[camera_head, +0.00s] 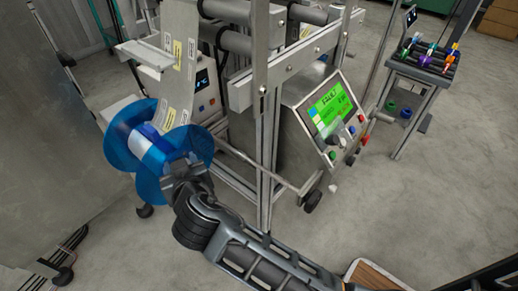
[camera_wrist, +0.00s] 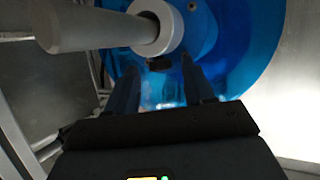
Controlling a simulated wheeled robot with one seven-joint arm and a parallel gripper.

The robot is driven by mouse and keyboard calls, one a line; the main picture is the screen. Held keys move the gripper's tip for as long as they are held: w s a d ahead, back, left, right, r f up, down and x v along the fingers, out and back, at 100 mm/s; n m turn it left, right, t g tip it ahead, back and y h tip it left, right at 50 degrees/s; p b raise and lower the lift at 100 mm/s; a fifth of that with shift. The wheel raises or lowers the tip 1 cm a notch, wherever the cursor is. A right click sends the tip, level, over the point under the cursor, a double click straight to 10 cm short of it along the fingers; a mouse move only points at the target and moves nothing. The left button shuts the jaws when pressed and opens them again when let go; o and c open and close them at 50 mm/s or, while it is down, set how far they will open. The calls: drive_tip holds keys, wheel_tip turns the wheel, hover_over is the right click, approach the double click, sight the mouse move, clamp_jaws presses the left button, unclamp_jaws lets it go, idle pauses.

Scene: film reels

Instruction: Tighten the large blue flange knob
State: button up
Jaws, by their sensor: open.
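A large translucent blue flange (camera_head: 128,127) with a white core shows at the left in the head view, with a second blue disc in front. In the wrist view the blue flange (camera_wrist: 245,50) fills the upper right, with a grey shaft (camera_wrist: 85,27) and a pale round collar (camera_wrist: 168,25) at its hub. A small dark piece (camera_wrist: 159,64) sits under the collar; I cannot tell whether it is the knob. My gripper (camera_head: 182,168) is at the blue discs. In the wrist view my gripper (camera_wrist: 158,75) is open, its fingers just below the collar, nothing visibly between them.
A metal frame (camera_head: 262,110) stands right of the reel, with a labelled web (camera_head: 178,60) above. A control box (camera_head: 325,115) with a green screen is beyond it. A small stand (camera_head: 420,65) holds coloured items at upper right. A large grey panel (camera_head: 50,150) stands close on the left.

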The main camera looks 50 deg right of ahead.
drive_tip(key=shift+r+p, duration=0.1)
drive_tip(key=shift+p, duration=0.2)
drive_tip(key=shift+d+r+n+y+p, duration=0.15)
drive_tip(key=shift+n+y+p, duration=0.45)
drive_tip(key=shift+p, duration=0.3)
drive_tip(key=n+y+p, duration=0.1)
drive_tip(key=p, duration=0.2)
drive_tip(key=shift+t+y, duration=0.3)
drive_tip(key=shift+t, duration=0.1)
drive_tip(key=shift+s+d+f+n+y+p, duration=0.1)
drive_tip(key=shift+d+f+n+y+p, duration=0.15)
drive_tip(key=shift+n+y+p, duration=0.5)
drive_tip(key=shift+n+y, duration=0.25)
drive_tip(key=shift+n, duration=0.1)
drive_tip(key=shift+d+y, duration=0.1)
drive_tip(key=shift+y, duration=0.2)
